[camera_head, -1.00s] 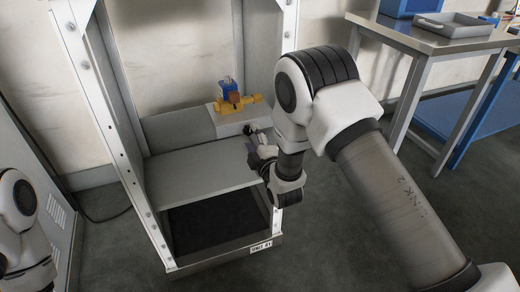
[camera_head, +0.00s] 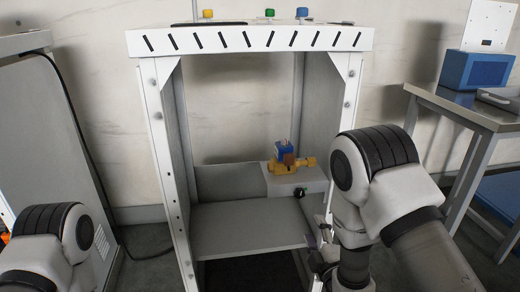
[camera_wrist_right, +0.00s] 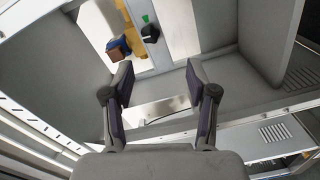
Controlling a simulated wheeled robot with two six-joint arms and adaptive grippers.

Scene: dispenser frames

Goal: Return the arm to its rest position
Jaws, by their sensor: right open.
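My right gripper (camera_head: 316,242) is small and partly hidden by its own wrist in the head view, low at the right front post of the dispenser frame. In the right wrist view my right gripper (camera_wrist_right: 158,82) shows its two dark finger pads wide apart with nothing between them. My right arm (camera_head: 400,190) is bent, its elbow raised at the right. Of my left arm (camera_head: 45,240) only a joint shows at the lower left; its gripper is out of view.
The white dispenser frame (camera_head: 250,41) has a grey shelf (camera_head: 245,225). A yellow valve with a blue top (camera_head: 285,149) sits on a raised grey block (camera_head: 290,182), with a black knob (camera_head: 301,192) at its front. A metal table (camera_head: 465,106) stands right; a grey cabinet (camera_head: 60,150) left.

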